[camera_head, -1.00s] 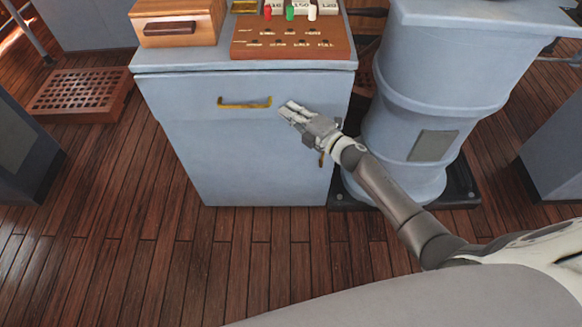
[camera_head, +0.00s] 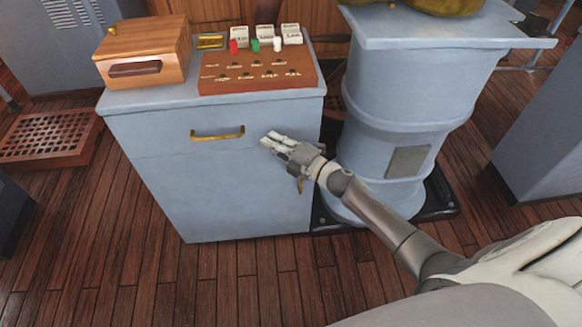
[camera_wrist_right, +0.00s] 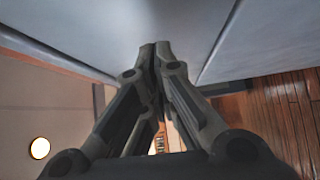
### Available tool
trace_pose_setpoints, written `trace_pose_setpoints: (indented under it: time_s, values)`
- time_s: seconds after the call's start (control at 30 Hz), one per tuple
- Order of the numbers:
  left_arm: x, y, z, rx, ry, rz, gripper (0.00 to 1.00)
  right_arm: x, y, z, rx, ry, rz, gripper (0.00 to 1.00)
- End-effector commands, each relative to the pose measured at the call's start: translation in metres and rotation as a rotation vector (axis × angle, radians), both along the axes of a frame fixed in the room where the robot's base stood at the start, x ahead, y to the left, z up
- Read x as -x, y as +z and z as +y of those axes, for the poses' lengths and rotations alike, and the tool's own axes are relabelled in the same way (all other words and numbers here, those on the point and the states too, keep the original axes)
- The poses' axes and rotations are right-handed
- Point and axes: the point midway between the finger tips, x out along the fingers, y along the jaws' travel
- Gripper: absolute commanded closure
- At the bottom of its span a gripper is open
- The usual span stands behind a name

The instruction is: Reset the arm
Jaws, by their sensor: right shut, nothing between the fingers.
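My right gripper (camera_head: 270,139) is in front of the grey-blue cabinet (camera_head: 230,190), to the right of the brass drawer handle (camera_head: 218,133). It is apart from the handle. In the right wrist view the gripper's fingertips (camera_wrist_right: 155,47) are together with nothing between them, close to the cabinet face (camera_wrist_right: 190,20). I cannot tell whether they touch it. My right arm reaches in from the lower right of the head view. The drawer looks closed. My left gripper is not in view.
A wooden box (camera_head: 143,52) and a wooden panel (camera_head: 258,77) with red, green and white knobs stand on the cabinet top. A grey-blue pedestal (camera_head: 405,85) stands close to the right. A wooden grating (camera_head: 45,137) lies at left. Plank floor is clear in front.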

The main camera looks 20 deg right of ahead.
Motion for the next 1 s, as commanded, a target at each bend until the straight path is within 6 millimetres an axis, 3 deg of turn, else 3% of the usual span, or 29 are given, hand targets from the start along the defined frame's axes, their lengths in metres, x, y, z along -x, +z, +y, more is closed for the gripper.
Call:
trace_pose_setpoints:
  time_s: [0.2, 0.4, 0.77, 0.87, 0.97, 1.0]
  values:
    - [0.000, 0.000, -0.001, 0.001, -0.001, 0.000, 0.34, 0.044, -0.004, -0.020, 0.003, 0.003, 0.006, 1.00]
    - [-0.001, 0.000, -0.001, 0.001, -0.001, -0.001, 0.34, 0.071, -0.004, -0.032, 0.000, 0.005, 0.008, 1.00]
    - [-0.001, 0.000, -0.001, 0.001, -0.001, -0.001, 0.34, 0.083, -0.005, -0.038, -0.002, 0.003, 0.011, 1.00]
    - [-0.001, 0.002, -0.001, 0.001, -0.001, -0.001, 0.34, 0.085, -0.023, -0.044, -0.041, -0.033, 0.065, 1.00]
    - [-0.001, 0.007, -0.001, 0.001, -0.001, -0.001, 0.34, 0.093, -0.068, -0.058, -0.132, -0.124, 0.196, 1.00]
    - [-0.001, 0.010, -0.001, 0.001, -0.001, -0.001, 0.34, 0.100, -0.092, -0.065, -0.181, -0.174, 0.265, 1.00]
